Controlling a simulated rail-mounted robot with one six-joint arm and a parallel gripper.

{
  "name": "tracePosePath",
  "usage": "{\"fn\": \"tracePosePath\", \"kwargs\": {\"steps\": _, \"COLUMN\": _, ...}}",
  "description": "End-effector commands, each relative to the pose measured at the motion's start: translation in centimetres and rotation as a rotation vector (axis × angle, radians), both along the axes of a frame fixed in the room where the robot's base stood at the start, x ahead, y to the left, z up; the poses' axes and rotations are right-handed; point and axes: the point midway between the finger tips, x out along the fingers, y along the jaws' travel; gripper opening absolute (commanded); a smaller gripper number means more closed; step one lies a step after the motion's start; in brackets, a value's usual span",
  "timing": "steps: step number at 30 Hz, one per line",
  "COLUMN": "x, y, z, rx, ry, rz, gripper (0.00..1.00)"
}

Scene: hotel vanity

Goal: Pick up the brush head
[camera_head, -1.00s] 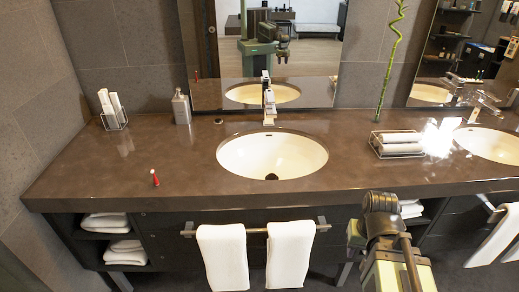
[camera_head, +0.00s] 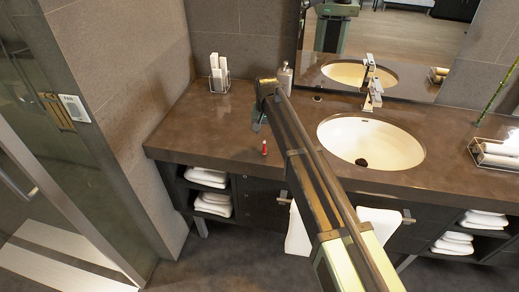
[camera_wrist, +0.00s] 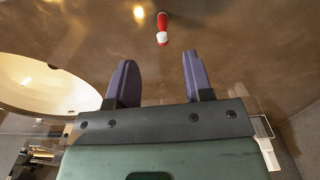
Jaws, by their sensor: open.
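The brush head (camera_head: 264,147) is a small red piece with a white end, on the brown counter left of the sink. In the wrist view the brush head (camera_wrist: 162,28) lies beyond my fingertips, roughly in line with the gap between them. My gripper (camera_wrist: 155,75) is open, with two purple-grey fingers apart and nothing between them. In the head view my gripper (camera_head: 258,122) hangs above the counter, a little left of and behind the brush head, partly hidden by my arm.
An oval sink (camera_head: 371,143) with a chrome faucet (camera_head: 371,85) is to the right. A wire holder with white rolls (camera_head: 219,73) and a soap dispenser (camera_head: 285,78) stand at the back. A wall and glass door (camera_head: 60,130) bound the left. The counter around the brush head is clear.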

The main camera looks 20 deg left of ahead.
Motion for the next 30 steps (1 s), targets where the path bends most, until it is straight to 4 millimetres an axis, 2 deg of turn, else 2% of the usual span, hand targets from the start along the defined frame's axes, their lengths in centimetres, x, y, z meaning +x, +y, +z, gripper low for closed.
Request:
{"fn": "tracePosePath", "kwargs": {"steps": 1, "x": 0.0, "y": 0.0, "z": -2.3, "rx": 0.0, "ry": 0.0, "rz": 0.001, "gripper": 0.47}}
{"fn": "tracePosePath", "kwargs": {"steps": 3, "x": 0.0, "y": 0.0, "z": -3.7, "rx": 0.0, "ry": 0.0, "rz": 0.001, "gripper": 0.47}}
{"fn": "tracePosePath", "kwargs": {"steps": 11, "x": 0.0, "y": 0.0, "z": -4.5, "rx": 0.0, "ry": 0.0, "rz": 0.001, "gripper": 0.47}}
{"fn": "tracePosePath", "kwargs": {"steps": 18, "x": -0.1, "y": 0.2, "z": -9.2, "rx": 0.0, "ry": 0.0, "rz": 0.001, "gripper": 0.47}}
{"fn": "tracePosePath", "kwargs": {"steps": 26, "x": -0.1, "y": 0.2, "z": -9.0, "rx": 0.0, "ry": 0.0, "rz": 0.001, "gripper": 0.47}}
{"fn": "tracePosePath", "kwargs": {"steps": 30, "x": -0.1, "y": 0.2, "z": -9.0, "rx": 0.0, "ry": 0.0, "rz": 0.001, "gripper": 0.27}}
